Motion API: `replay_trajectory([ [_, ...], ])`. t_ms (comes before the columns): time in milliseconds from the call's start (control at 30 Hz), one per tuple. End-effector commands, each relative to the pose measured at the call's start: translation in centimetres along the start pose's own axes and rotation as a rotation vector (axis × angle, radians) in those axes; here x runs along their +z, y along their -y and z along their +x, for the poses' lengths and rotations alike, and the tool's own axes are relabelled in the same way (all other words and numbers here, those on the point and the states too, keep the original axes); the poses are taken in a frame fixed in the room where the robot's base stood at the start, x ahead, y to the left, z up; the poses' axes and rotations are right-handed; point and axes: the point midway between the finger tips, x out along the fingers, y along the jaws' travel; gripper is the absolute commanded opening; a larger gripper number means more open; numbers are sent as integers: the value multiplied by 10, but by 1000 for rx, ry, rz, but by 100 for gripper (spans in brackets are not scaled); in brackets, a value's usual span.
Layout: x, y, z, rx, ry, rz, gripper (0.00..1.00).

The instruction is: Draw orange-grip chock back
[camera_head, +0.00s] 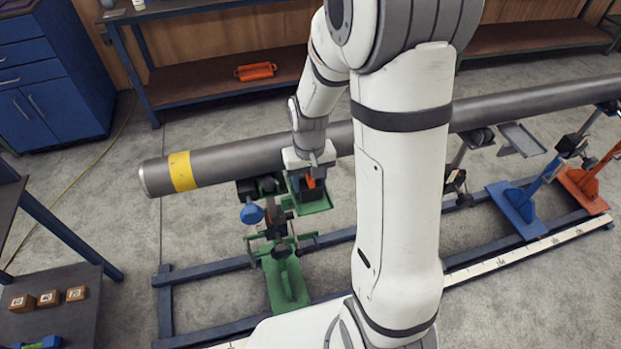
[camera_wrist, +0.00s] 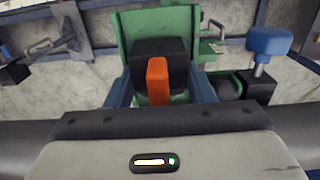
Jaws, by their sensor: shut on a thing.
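The orange-grip chock is a dark block (camera_wrist: 175,52) with an upright orange grip (camera_wrist: 157,80), in the middle of the wrist view. It sits at a green bracket (camera_wrist: 128,30). In the head view the orange grip (camera_head: 310,182) shows just below the pipe (camera_head: 235,160). My gripper (camera_head: 309,170) reaches down at the pipe's near side and is shut on the chock. In the wrist view my gripper (camera_wrist: 160,88) has its fingers on either side of the orange grip. The chock's contact with the pipe is hidden.
A blue knob (camera_head: 251,214) stands left of the chock, close to my gripper. Blue (camera_head: 515,208) and orange (camera_head: 583,188) supports stand along the rail frame at right. A bench with an orange object (camera_head: 256,71) is behind.

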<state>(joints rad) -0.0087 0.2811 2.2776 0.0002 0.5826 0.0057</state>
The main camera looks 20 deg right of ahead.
Motion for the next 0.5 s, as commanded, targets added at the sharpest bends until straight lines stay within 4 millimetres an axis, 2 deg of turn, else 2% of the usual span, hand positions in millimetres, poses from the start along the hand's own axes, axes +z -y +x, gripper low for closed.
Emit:
replay_trajectory([
  [33,0,0,0,0,0,0,21],
  [67,0,0,0,0,0,0,51],
  [333,0,0,0,0,0,1,73],
  [500,0,0,0,0,0,1,74],
])
